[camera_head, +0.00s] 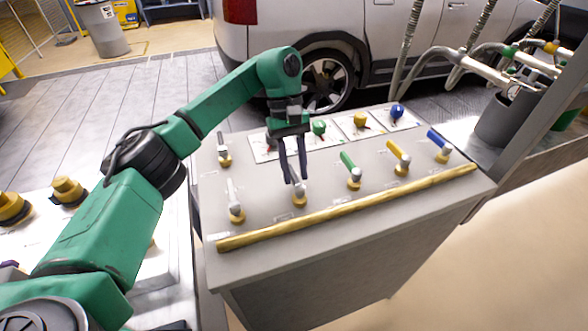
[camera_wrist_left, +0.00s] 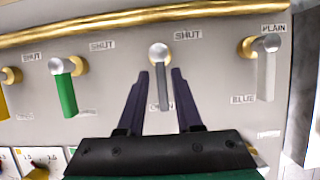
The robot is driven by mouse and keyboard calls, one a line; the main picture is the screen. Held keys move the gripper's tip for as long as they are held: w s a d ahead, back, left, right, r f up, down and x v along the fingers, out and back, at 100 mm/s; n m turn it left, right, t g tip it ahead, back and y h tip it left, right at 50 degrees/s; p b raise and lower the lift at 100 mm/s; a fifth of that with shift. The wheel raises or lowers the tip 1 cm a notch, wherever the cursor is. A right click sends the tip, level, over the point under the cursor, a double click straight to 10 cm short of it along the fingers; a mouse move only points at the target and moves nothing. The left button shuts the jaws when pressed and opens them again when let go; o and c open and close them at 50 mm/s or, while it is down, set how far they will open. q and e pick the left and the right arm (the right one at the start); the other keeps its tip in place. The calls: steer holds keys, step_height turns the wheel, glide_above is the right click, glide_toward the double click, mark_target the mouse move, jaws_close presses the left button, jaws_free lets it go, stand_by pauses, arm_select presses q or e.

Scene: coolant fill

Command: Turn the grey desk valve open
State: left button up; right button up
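The grey desk valve (camera_head: 299,197) is in the front row of the sloped desk, left of the green-handled valve (camera_head: 353,172). In the left wrist view its grey lever (camera_wrist_left: 161,85) runs from a round silver knob down between my fingers. A SHUT label is beside the knob, and a partly covered label, seemingly OPEN, is near the lever's far end. My left gripper (camera_head: 296,181) is over this valve. It also shows in the wrist view (camera_wrist_left: 160,72), open, one finger on each side of the lever with visible gaps. My right gripper is not in view.
A pale-handled valve (camera_head: 235,204) stands to the left, yellow (camera_head: 399,158) and blue (camera_head: 439,143) ones to the right. Another valve (camera_head: 223,151) is behind at left. A brass rail (camera_head: 350,207) runs along the desk's front. Coloured knobs stand on cards behind.

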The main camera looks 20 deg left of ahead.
mark_target(296, 176)
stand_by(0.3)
arm_select(q)
steer(key=v, duration=0.3)
steer(key=shift+r, duration=0.1)
steer(key=p+v, duration=0.7)
steer(key=v, duration=0.4)
steer(key=shift+a, duration=0.1)
